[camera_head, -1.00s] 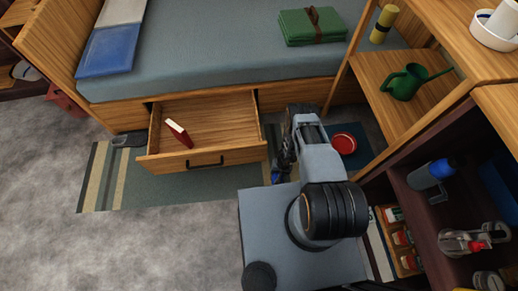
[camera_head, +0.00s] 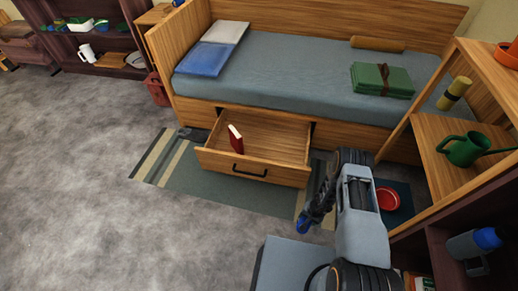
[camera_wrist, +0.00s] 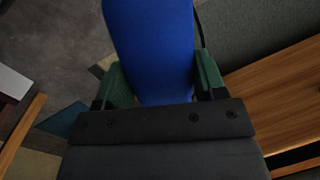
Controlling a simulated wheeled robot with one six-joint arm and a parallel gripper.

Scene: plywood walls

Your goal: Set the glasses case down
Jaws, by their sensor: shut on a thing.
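The glasses case is blue and smooth; in the wrist view the glasses case (camera_wrist: 150,45) fills the top middle, between the two green fingers. My gripper (camera_wrist: 162,82) is shut on it, one finger at each side. In the head view my gripper (camera_head: 312,213) hangs low over the floor, right of the open drawer, and a small blue part of the case (camera_head: 303,223) shows at its lower end. The rest of the case is hidden there by the gripper and arm.
A red dish (camera_head: 388,199) sits on the floor right of my arm. A wooden shelf (camera_head: 433,153) with a green watering can (camera_head: 466,149) stands at right. Grey floor at left is clear.

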